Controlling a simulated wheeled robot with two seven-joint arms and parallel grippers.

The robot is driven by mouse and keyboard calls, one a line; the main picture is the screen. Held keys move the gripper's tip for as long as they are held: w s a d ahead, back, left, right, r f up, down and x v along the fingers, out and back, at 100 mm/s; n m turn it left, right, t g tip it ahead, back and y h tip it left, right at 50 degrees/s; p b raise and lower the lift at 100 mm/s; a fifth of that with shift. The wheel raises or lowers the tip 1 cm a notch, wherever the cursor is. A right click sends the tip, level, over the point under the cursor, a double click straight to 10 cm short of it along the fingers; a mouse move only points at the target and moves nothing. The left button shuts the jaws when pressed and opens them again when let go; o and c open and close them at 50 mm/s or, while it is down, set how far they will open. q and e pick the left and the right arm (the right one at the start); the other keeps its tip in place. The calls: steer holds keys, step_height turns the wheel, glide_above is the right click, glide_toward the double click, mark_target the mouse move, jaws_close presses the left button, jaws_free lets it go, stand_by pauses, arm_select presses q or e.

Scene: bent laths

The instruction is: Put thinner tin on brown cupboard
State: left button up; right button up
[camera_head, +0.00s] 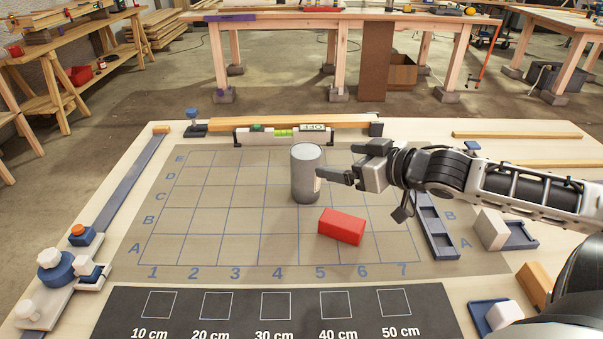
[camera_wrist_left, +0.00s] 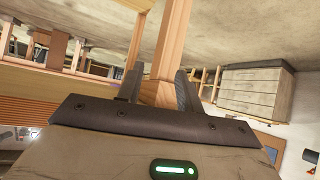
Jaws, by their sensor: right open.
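A plain grey cylindrical tin (camera_head: 305,174), which looks like the thinner tin, stands upright on the gridded mat in the head view. My right gripper (camera_head: 342,162) is open just to the right of the tin. Its nearer finger is close to the tin's side; whether it touches, I cannot tell. A brown cupboard-like panel (camera_head: 376,62) stands under the far workbench; I cannot tell if it is the task's cupboard. My left gripper (camera_wrist_left: 158,88) shows only in the left wrist view, with its fingers apart and a wooden post in the background between them.
A red block (camera_head: 342,227) lies on the mat (camera_head: 200,220), in front of the tin. A spirit level (camera_head: 285,133) stands behind the tin. Dark trays (camera_head: 437,232) lie to the right, clamps (camera_head: 57,268) to the left. The mat's left half is clear.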

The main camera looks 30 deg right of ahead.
mark_target(307, 151)
steer(key=shift+b+x, duration=0.95)
steer(key=shift+x, duration=3.2)
steer(key=x, duration=0.2)
steer(key=p+x, duration=0.1)
steer(key=x, duration=0.1)
steer(key=shift+w+d+r, duration=0.2)
steer(key=shift+r, duration=0.1)
steer(key=shift+w+a+f, duration=0.15)
steer(key=shift+w+f, duration=0.15)
steer(key=shift+w, duration=0.15)
steer(key=c, duration=1.7)
steer(key=shift+r, duration=0.1)
steer(key=shift+c, duration=1)
steer(key=shift+r, duration=0.15)
